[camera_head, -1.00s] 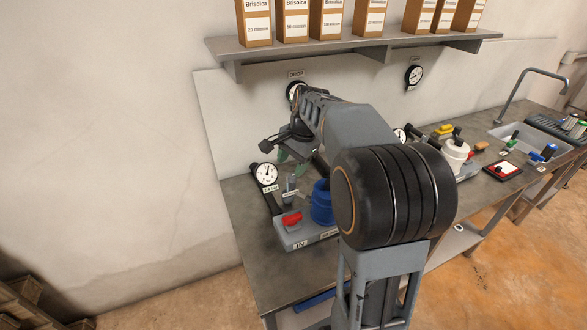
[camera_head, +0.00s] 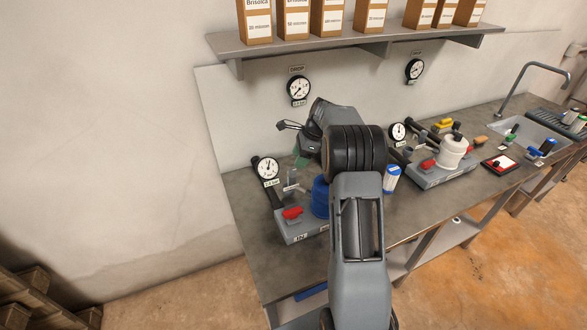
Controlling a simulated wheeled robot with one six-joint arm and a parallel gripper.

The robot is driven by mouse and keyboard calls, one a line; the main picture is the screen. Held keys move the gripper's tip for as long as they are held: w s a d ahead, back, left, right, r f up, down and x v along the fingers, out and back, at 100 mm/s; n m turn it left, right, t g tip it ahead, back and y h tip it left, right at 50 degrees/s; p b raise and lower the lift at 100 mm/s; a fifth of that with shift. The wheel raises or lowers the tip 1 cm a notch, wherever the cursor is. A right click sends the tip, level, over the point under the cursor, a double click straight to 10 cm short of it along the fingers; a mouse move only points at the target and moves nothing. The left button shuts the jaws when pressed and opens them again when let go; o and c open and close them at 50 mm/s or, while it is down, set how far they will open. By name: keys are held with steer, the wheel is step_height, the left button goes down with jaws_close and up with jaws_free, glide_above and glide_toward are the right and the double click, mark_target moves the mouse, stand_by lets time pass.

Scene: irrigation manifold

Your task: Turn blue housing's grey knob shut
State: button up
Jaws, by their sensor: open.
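The blue housing (camera_head: 320,199) stands on a grey manifold base (camera_head: 297,234) at the left end of the bench. My arm hides its right side. A red lever (camera_head: 292,213) is on the base's front left. A grey upright fitting with a side handle (camera_head: 291,183) stands behind the red lever, left of the housing; I cannot tell whether it is the grey knob. My gripper (camera_head: 300,157), with green fingertips, is open above and behind the housing, apart from it as far as I can see. My arm partly hides the fingers.
A pressure gauge (camera_head: 267,169) stands left of the housing, and a wall gauge (camera_head: 299,89) hangs behind. A white and blue canister (camera_head: 391,179) stands right of my arm. A second manifold with a white housing (camera_head: 453,152) is farther right. A shelf of boxes (camera_head: 365,46) is above.

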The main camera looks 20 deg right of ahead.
mark_target(292, 170)
steer(key=shift+p+x, duration=0.3)
steer(key=shift+x, duration=2.65)
steer(key=c, duration=0.9)
